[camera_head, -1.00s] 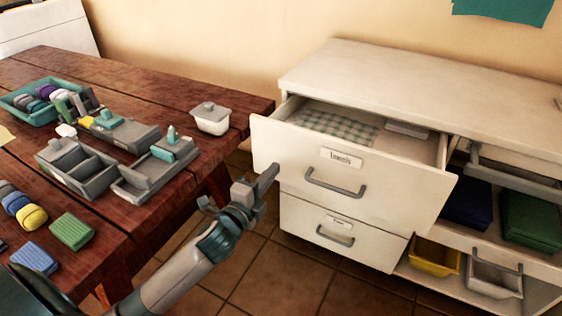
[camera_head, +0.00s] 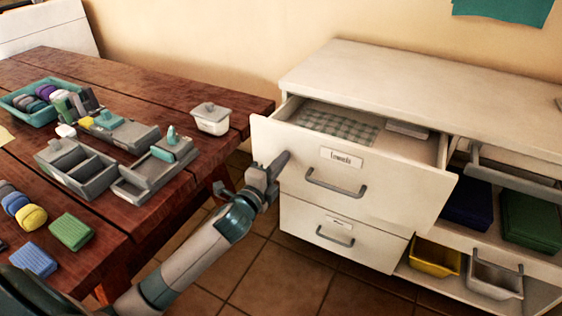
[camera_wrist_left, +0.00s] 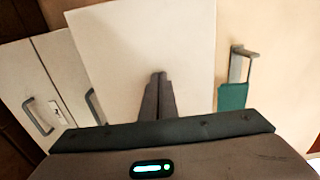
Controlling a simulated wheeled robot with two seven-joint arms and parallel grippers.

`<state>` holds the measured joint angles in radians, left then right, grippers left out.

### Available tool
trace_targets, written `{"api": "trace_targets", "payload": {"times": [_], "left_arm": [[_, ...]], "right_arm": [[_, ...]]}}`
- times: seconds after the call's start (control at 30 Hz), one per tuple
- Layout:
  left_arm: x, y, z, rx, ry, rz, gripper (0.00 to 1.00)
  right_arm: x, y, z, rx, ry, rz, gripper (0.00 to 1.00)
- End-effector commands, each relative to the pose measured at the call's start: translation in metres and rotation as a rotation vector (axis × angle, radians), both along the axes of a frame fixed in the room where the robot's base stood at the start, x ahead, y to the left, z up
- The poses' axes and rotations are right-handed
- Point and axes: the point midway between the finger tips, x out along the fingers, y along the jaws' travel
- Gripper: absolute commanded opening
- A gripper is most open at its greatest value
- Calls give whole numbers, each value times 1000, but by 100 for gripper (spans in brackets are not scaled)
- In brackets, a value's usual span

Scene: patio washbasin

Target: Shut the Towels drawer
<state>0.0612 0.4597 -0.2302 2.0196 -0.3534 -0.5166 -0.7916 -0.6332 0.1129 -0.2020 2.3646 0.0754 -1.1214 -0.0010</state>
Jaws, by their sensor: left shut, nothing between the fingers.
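The Towels drawer (camera_head: 345,190) is the upper left drawer of the white cabinet in the head view. It stands pulled out, with its label and a grey bar handle (camera_head: 336,184) on the front. A checkered cloth (camera_head: 335,125) lies inside. My left gripper (camera_head: 283,160) is shut and empty, its fingertips at the left part of the drawer front, left of the handle. I cannot tell whether they touch it. In the left wrist view the shut fingers (camera_wrist_left: 158,80) point at a pale surface. My right gripper is not in view.
The drawer below (camera_head: 335,235) looks shut. On the right, open shelves hold dark blue (camera_head: 466,203) and green (camera_head: 530,220) stacks and a yellow bin (camera_head: 436,257). A wooden table (camera_head: 110,80) with trays stands on the left, with a floor gap between.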

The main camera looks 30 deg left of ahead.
Motion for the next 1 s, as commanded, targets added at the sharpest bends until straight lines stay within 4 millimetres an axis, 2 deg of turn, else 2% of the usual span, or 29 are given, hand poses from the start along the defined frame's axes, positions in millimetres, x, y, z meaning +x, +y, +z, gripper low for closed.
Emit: {"api": "trace_targets", "payload": {"times": [0.17, 0.4, 0.5, 1.0], "left_arm": [[26, 0, 3, -1, -1, 2, 0], [72, -2, 2, -1, -2, 1, 0], [84, -3, 1, 0, -1, 1, 0], [88, -3, 1, 0, -1, 0, 0]], "right_arm": [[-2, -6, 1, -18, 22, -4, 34], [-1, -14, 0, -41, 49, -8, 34], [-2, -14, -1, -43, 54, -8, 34], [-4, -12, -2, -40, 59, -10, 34]]}}
